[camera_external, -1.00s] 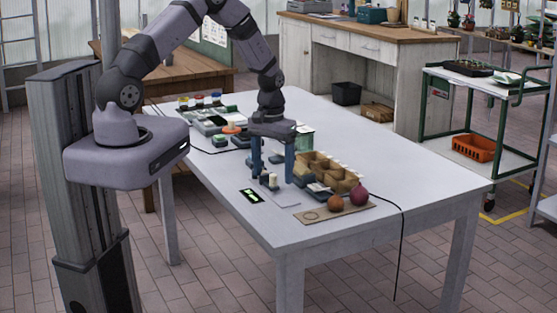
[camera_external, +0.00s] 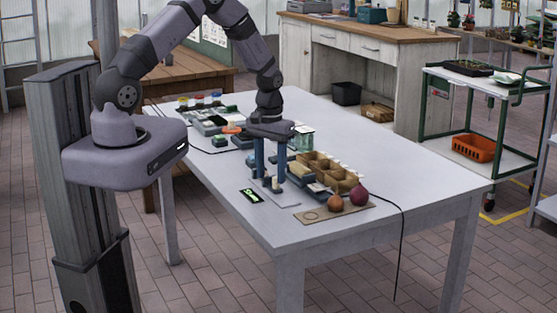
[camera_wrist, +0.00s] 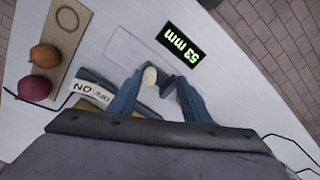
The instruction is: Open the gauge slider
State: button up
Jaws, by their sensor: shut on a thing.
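My gripper (camera_external: 268,185) is low over the near part of the white table, its two blue fingers pointing down. In the wrist view my gripper (camera_wrist: 157,98) is shut on the gauge slider, with a cream knob (camera_wrist: 150,76) and a small dark block (camera_wrist: 167,86) between the fingers. The pale flat gauge plate (camera_wrist: 125,48) lies in front of the fingers, and also shows in the external view (camera_external: 284,199). A black display (camera_wrist: 182,43) beside it reads 53 mm in green, upside down. The slider's lower part is hidden by the fingers.
A compartmented tan box (camera_external: 328,170) stands behind. The table's near edge is close to the display.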

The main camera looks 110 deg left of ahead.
jog(key=shift+w+d+f, duration=0.35)
jog(key=shift+w+d, duration=0.2)
jog(key=shift+d, duration=0.1)
jog(key=shift+w+d+f, duration=0.35)
jog(key=shift+w+d, duration=0.2)
jog(key=shift+d, duration=0.1)
jog(key=o, duration=1)
jog(key=shift+w+f, duration=0.1)
jog(key=shift+a+p, duration=0.1)
jog(key=shift+p, duration=0.2)
jog(key=shift+w+a+r+p, duration=0.1)
jog(key=shift+a+r+p, duration=0.1)
jog(key=shift+r+p, duration=0.45)
jog(key=shift+w+a+r+p, duration=0.1)
jog(key=shift+a+r+p, duration=0.05)
jog(key=shift+r+p, duration=0.5)
notch_tip(320, 180, up, 5)
jog(key=p, duration=0.3)
jog(key=shift+f, duration=0.15)
